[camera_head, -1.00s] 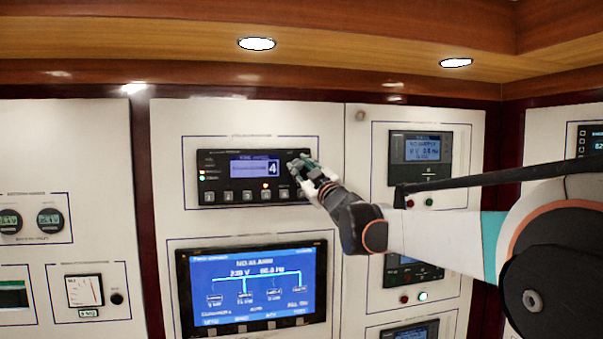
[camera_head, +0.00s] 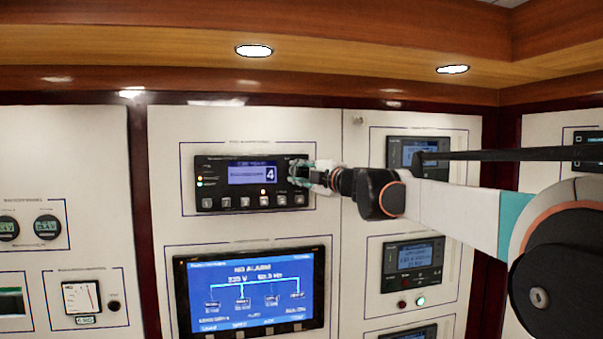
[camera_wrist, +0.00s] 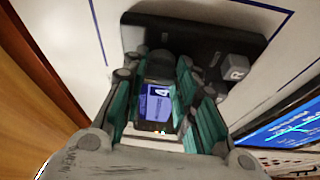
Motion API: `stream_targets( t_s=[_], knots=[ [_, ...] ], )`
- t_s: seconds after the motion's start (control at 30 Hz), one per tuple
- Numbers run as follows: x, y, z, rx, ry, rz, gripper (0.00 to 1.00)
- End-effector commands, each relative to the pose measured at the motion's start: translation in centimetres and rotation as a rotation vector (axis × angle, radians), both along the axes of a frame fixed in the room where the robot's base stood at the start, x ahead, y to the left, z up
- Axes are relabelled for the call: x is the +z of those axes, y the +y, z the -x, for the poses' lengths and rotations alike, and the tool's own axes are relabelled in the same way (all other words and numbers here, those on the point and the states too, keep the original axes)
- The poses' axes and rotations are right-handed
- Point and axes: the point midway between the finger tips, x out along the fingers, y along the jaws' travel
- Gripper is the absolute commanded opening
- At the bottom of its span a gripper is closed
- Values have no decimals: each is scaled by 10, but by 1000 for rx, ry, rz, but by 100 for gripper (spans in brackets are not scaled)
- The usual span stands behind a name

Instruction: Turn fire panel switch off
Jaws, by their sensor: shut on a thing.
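The fire panel (camera_head: 215,165) is a black unit on the white wall, with a small blue display reading 4 and a row of grey buttons below. My gripper (camera_head: 300,173) is at the panel's right end and hides the switch there in the head view. In the wrist view, my gripper's green-padded fingers (camera_wrist: 160,78) are on both sides of a dark rounded switch knob (camera_wrist: 159,64) and closed on it. The panel's display (camera_wrist: 156,103) shows between the fingers. How far the knob is turned cannot be told.
A large blue screen (camera_head: 250,293) is mounted below the panel. More small display units (camera_head: 412,263) are on the right cabinet, close to my arm. Gauges (camera_head: 46,227) are on the left cabinet. A wooden overhang (camera_head: 350,48) runs above.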

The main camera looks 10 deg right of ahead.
Motion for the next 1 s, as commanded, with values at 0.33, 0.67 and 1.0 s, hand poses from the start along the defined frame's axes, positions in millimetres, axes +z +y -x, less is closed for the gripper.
stream_targets(
  t_s=[0.33,0.67,1.0],
  knots=[
    [1,1,0,2,0,116,3],
    [0,1,0,2,0,131,3],
    [0,1,0,1,0,129,47]
  ],
)
